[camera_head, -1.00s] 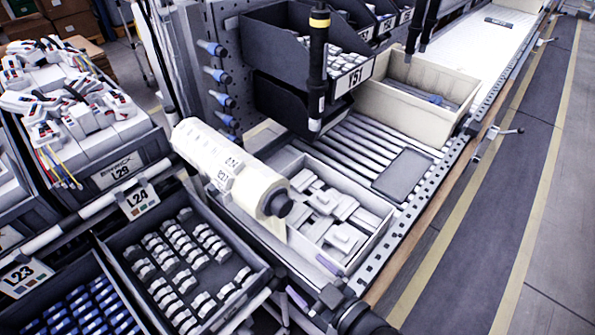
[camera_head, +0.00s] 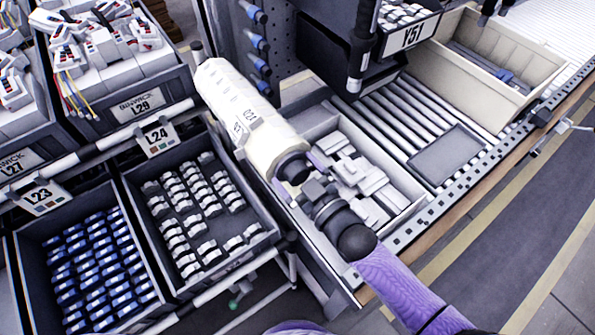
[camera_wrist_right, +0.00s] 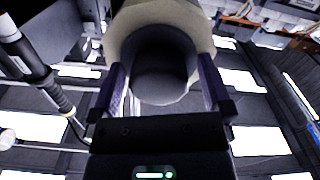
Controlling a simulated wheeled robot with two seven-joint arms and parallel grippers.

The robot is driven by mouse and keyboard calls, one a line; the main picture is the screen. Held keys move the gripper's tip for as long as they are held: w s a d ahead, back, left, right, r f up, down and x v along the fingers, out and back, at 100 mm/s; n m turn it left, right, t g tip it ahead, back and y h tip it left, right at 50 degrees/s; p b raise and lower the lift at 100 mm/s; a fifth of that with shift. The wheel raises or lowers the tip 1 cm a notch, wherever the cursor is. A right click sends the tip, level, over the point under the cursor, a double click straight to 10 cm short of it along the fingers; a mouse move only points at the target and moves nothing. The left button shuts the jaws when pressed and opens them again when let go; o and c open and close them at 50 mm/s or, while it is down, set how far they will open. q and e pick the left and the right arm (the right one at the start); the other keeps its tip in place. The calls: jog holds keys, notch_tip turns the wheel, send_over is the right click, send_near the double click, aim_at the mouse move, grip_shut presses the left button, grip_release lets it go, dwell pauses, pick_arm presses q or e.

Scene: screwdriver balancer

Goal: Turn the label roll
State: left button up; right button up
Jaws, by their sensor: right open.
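The label roll (camera_head: 240,110) is a thick cream-white cylinder with printed labels on its side. It lies slantwise above the front bins, and its near end has a dark round knob (camera_head: 292,166). My right gripper (camera_head: 299,174) is at this near end. In the right wrist view, its two purple fingers (camera_wrist_right: 162,88) stand on either side of the dark knob (camera_wrist_right: 158,72), open, with the pale roll (camera_wrist_right: 125,22) just beyond. Slim gaps seem to show beside the knob; I cannot tell whether a finger touches it. My left gripper is not in view.
A grey tray of pale parts (camera_head: 398,198) lies under and right of my right gripper. Bin L24 (camera_head: 262,250) with white parts is at the roll's left. A dark screwdriver (camera_head: 362,50) hangs behind. A beige bin (camera_head: 440,75) stands at the back right.

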jog(key=c, duration=1.2)
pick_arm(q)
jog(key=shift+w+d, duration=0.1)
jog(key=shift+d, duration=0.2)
pick_arm(e)
jog(key=shift+c, duration=0.2)
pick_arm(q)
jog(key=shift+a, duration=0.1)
pick_arm(e)
jog(key=shift+m, duration=3.6)
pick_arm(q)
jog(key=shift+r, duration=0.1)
pick_arm(e)
jog(key=shift+m, duration=1)
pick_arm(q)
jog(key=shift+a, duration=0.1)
pick_arm(e)
jog(key=shift+m, duration=0.6)
